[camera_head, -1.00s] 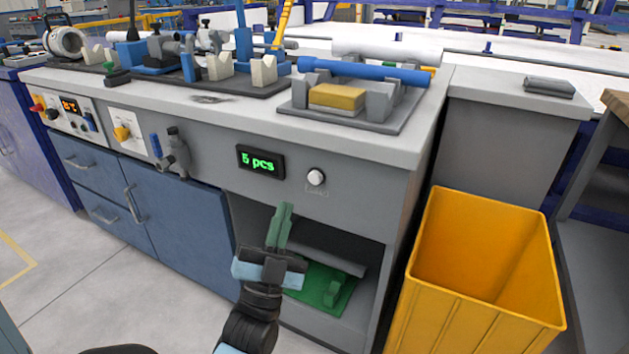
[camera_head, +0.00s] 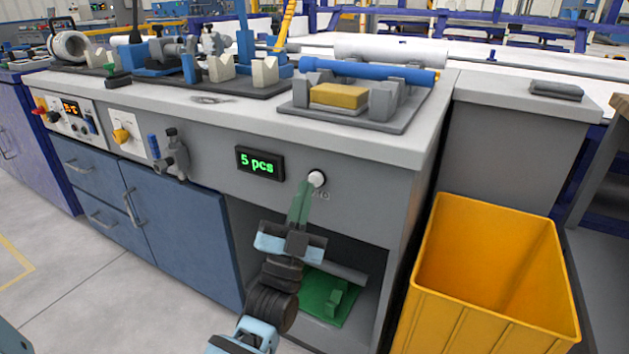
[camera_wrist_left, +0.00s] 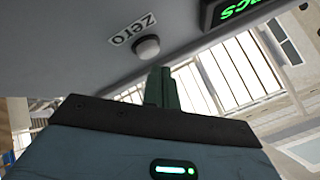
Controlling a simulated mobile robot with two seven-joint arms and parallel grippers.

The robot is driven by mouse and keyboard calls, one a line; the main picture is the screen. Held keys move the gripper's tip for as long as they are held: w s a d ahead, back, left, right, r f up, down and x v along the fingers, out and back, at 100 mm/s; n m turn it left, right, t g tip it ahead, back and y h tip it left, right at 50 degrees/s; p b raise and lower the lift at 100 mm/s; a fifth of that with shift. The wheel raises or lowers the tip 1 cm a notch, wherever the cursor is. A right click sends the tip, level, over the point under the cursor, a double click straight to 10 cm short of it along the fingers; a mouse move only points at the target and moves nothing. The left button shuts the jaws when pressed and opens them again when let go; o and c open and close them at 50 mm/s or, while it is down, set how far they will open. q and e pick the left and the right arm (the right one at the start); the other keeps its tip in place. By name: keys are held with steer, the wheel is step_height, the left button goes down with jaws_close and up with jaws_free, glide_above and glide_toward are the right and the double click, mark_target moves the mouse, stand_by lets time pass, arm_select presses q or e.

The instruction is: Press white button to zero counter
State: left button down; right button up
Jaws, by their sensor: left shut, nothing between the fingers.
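The white button (camera_head: 317,179) is a small round knob on the grey front panel of the workbench. In the left wrist view the button (camera_wrist_left: 147,47) sits beside a label reading "zero". The counter display (camera_head: 260,162) to its left reads "5 pcs" in green; part of it shows upside down in the wrist view (camera_wrist_left: 240,10). My left gripper (camera_head: 303,188) is shut and empty, its green fingers pointing up just below and left of the button. In the wrist view the fingertips (camera_wrist_left: 160,72) are close to the button; I cannot tell whether they touch. My right gripper is out of view.
A yellow bin (camera_head: 490,280) stands right of the bench. An open shelf with a green fixture (camera_head: 322,300) lies below the panel. A blue pipe (camera_head: 365,70) rests in grey holders on the bench top. A valve handle (camera_head: 170,155) sticks out further left.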

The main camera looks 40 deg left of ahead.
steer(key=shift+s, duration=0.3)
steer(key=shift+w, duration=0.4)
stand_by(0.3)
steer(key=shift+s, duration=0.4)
arm_select(q)
steer(key=shift+w, duration=0.15)
steer(key=shift+w+a, duration=0.1)
steer(key=shift+w, duration=0.2)
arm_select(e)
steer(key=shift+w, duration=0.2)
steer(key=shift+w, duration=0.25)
arm_select(q)
steer(key=shift+w, duration=0.1)
